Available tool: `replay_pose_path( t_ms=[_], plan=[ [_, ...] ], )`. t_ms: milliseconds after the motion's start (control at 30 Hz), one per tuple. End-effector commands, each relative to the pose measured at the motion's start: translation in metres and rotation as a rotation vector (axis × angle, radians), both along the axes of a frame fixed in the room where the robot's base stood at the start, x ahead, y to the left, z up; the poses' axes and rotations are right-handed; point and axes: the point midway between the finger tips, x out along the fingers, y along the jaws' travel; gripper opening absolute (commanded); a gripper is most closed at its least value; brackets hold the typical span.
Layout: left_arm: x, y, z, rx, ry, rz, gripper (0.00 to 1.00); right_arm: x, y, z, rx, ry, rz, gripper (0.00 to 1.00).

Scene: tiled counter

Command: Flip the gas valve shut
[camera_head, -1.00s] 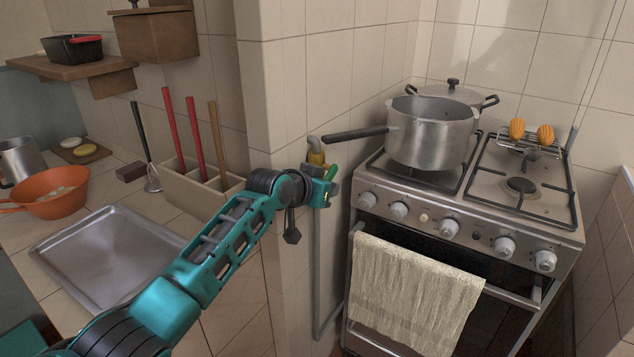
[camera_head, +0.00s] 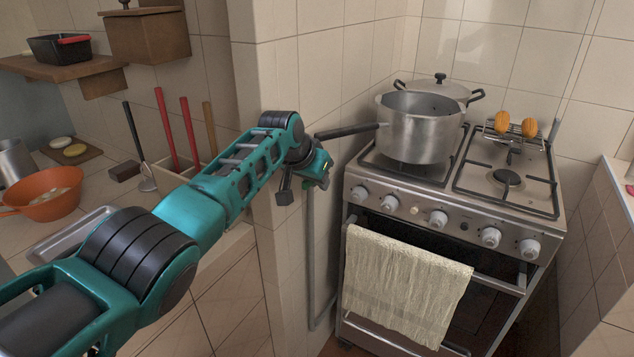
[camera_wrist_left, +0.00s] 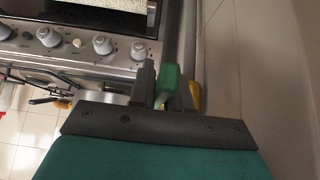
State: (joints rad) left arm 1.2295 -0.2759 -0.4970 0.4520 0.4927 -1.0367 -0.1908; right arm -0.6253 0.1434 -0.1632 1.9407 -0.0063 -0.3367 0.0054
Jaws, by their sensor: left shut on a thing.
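The gas valve is on the side of the tiled wall pillar, left of the stove. In the head view my left gripper (camera_head: 318,172) covers it. In the left wrist view the valve's green handle (camera_wrist_left: 168,84) stands between my two dark fingers, and part of its yellow body (camera_wrist_left: 195,96) shows just to the right. My left gripper (camera_wrist_left: 164,92) is shut on the green handle. The handle's angle to the pipe is hard to tell. My right gripper is not in view.
A grey gas pipe (camera_head: 310,255) runs down the pillar. The stove (camera_head: 400,192) stands close on the right, with a saucepan (camera_head: 425,135) whose long handle (camera_head: 350,131) reaches out above my gripper. A towel (camera_head: 400,285) hangs on the oven door.

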Motion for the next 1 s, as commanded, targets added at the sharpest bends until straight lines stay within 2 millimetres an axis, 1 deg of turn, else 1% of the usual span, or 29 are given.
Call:
replay_pose_path(
  t_ms=[167,667,700,767,1000],
  plan=[
    [-0.0009,-0.0002,-0.0011,0.015,0.022,-0.001,0.0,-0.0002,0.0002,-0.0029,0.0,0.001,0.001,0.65],
    [-0.0012,0.0001,-0.0009,0.019,0.03,0.0,0.0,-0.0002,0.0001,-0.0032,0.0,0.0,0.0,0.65],
    [-0.0012,0.0001,-0.0009,0.019,0.03,0.0,0.18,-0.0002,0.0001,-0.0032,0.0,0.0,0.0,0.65],
    [-0.0011,0.0,-0.0008,0.019,0.029,-0.001,0.23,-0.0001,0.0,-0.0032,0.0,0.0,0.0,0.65],
    [-0.0005,-0.0001,0.0006,0.018,0.026,-0.001,0.23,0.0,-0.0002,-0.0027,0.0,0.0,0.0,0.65]
  ],
)
